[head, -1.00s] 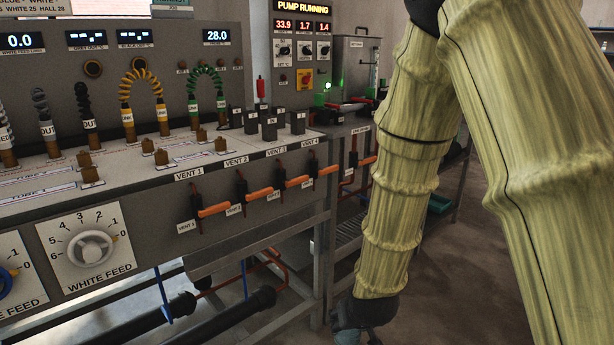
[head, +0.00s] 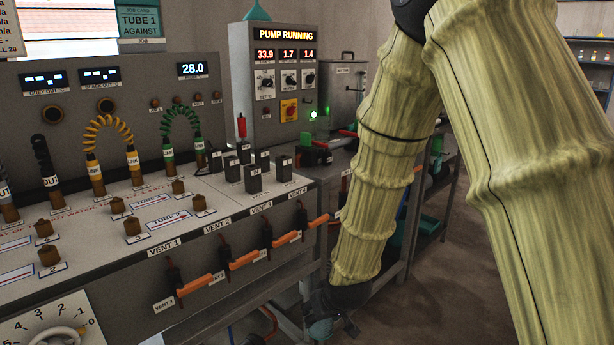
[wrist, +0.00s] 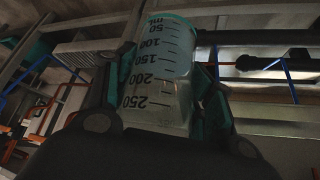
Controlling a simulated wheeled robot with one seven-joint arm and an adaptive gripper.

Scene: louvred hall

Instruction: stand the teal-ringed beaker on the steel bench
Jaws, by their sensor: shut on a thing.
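The beaker (wrist: 160,75) is in my gripper (wrist: 165,100) in the wrist view. It is clear, with black volume marks that read upside down in this picture and a teal ring at its far rim. The dark fingers with teal pads close on it from both sides. In the head view my gripper (head: 325,325) shows only in part below my arm, low at the front right end of the grey panel bench, and the beaker cannot be made out there. I cannot tell which surface is the steel bench.
The grey panel bench (head: 120,260) carries hoses, brass plugs and black blocks (head: 253,178). Orange vent levers (head: 245,260) stick out of its front. A pump cabinet (head: 290,90) reads PUMP RUNNING. Open floor (head: 440,285) lies to the right. Blue and orange pipes run below the bench.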

